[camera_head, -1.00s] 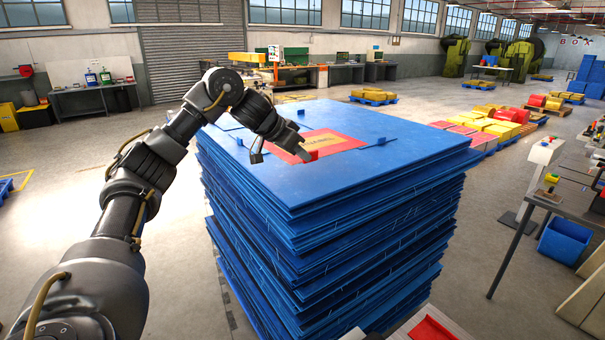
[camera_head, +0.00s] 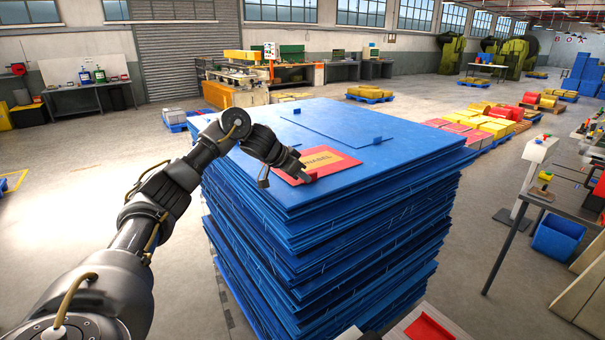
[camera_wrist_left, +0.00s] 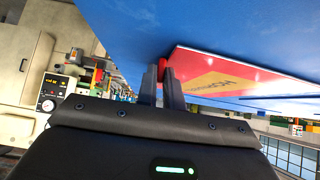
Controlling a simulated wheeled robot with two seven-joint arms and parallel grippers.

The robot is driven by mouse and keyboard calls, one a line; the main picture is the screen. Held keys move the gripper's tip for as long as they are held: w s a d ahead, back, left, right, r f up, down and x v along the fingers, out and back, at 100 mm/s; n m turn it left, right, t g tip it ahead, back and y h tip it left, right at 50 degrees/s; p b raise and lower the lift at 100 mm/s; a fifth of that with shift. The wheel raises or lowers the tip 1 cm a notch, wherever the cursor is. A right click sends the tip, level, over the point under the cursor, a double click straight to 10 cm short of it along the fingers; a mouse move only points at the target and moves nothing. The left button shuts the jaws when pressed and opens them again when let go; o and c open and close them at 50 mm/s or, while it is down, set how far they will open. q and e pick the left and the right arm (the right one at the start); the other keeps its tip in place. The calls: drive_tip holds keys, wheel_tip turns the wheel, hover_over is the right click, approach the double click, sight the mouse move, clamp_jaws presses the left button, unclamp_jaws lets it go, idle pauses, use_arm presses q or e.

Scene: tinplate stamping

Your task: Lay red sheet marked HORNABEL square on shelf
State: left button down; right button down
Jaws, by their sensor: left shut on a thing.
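The red sheet (camera_head: 292,179) has a yellow panel, with letters ending in "NABEL" visible. It is at the top of a tall stack of blue sheets (camera_head: 330,120), near its front. I cannot tell whether it lies flat. My left gripper (camera_head: 305,177) is shut on its near edge, and the arm hides its left part. In the left wrist view, the red sheet (camera_wrist_left: 190,62) extends to the right from the gripper fingers (camera_wrist_left: 165,78), close to the blue surface (camera_wrist_left: 240,25). My right gripper is out of view. I cannot single out a separate shelf.
A small upright blue tab (camera_head: 377,140) stands on the stack top, right of the red sheet, and another (camera_head: 297,110) is farther back. A metal table (camera_head: 560,205) and a blue bin (camera_head: 558,236) stand at right. The floor at left is open.

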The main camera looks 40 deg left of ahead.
use_arm(q)
drive_tip(key=shift+d, duration=0.1)
drive_tip(key=shift+f, duration=0.1)
drive_tip(key=c, duration=1.5)
unclamp_jaws()
drive_tip(key=shift+c, duration=0.2)
drive_tip(key=shift+r, duration=0.2)
drive_tip(key=v, duration=1.2)
drive_tip(key=shift+o, duration=0.5)
drive_tip(key=shift+f, duration=0.1)
